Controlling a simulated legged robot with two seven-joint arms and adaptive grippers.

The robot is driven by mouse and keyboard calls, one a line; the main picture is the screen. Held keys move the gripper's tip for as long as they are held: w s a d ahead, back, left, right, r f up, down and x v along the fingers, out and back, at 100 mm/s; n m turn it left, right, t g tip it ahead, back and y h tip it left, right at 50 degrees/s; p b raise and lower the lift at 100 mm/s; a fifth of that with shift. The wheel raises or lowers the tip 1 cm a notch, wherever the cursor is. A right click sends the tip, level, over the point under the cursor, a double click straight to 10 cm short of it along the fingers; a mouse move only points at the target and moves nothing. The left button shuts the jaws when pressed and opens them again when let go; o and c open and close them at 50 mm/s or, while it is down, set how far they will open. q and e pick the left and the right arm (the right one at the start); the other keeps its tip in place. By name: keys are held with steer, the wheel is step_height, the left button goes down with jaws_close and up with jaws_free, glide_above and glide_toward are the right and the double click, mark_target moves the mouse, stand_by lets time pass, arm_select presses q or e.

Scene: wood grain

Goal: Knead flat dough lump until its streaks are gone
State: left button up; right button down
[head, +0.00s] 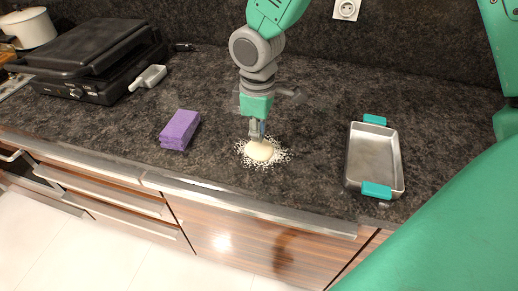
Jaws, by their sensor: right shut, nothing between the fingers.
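A small pale dough lump (260,151) lies on the dark stone worktop, with white flour scattered around it. My right gripper (257,136) points straight down over the lump, shut and empty, with its fingertips at the lump's top. I cannot tell whether they touch or press into it. The fingers hide part of the lump's far side. Streaks in the dough are too small to make out. My left gripper is not in view.
A purple sponge (180,130) lies left of the flour. A metal tray with teal handles (348,160) stands to the right. A black contact grill (90,58) and a white pot (29,28) are at the back left. The worktop's front edge (250,205) is close to the lump.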

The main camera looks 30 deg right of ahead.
steer(key=shift+a, duration=0.3)
steer(key=shift+d, duration=0.5)
steer(key=shift+d+f, duration=0.35)
steer(key=shift+f, duration=0.1)
steer(key=shift+a+f, duration=0.15)
steer(key=shift+a, duration=0.45)
steer(key=shift+a+f+b, duration=0.15)
steer(key=shift+f+b, duration=0.05)
steer(key=shift+b, duration=0.15)
steer(key=shift+d+f, duration=0.6)
steer(key=shift+d, duration=0.05)
steer(key=shift+a+r, duration=0.25)
steer(key=shift+a, duration=0.3)
arm_select(q)
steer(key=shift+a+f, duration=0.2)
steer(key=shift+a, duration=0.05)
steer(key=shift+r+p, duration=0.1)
steer(key=shift+p, duration=0.2)
arm_select(e)
steer(key=shift+d, duration=0.1)
